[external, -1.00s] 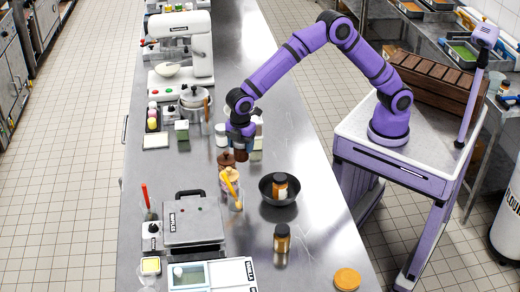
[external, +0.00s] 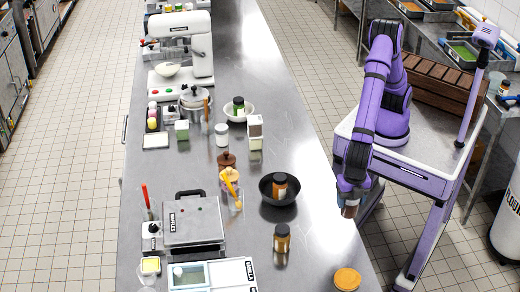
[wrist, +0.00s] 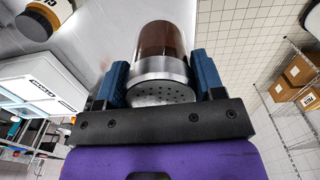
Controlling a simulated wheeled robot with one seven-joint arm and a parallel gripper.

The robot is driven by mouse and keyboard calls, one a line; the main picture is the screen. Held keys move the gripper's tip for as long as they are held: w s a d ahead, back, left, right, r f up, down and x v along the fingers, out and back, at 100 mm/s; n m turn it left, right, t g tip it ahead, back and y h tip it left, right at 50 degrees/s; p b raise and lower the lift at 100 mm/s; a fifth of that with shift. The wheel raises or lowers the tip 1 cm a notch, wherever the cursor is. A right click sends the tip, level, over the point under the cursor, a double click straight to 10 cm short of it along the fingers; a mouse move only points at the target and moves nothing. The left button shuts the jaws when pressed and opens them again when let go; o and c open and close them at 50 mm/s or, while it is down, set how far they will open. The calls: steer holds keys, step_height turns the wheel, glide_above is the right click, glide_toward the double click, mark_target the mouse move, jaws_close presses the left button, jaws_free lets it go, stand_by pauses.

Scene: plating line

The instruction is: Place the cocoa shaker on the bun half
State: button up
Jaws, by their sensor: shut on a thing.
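My gripper (external: 351,190) is shut on the cocoa shaker (external: 349,209), high over the counter's right edge in the external view. In the wrist view the shaker (wrist: 162,75) sits between the blue finger pads (wrist: 160,85); it has a brown body and a perforated metal lid that faces the camera. The bun half (external: 347,279) is a round orange-brown disc lying on the counter near the front right edge. It is below the shaker in the external picture, apart from it. I cannot make out the bun half in the wrist view.
A dark-lidded jar (external: 282,239) stands left of the bun half. A scale (external: 212,275) and a press (external: 192,222) stand at the left. The counter between jar and bun half is clear.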

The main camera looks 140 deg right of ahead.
steer(key=s+a+n, duration=0.1)
steer(key=s+a, duration=0.2)
steer(key=a, duration=0.5)
glide_above(348, 277)
steer(key=shift+f, duration=6)
steer(key=shift+f, duration=0.2)
steer(key=o, duration=1)
steer(key=shift+r, duration=0.1)
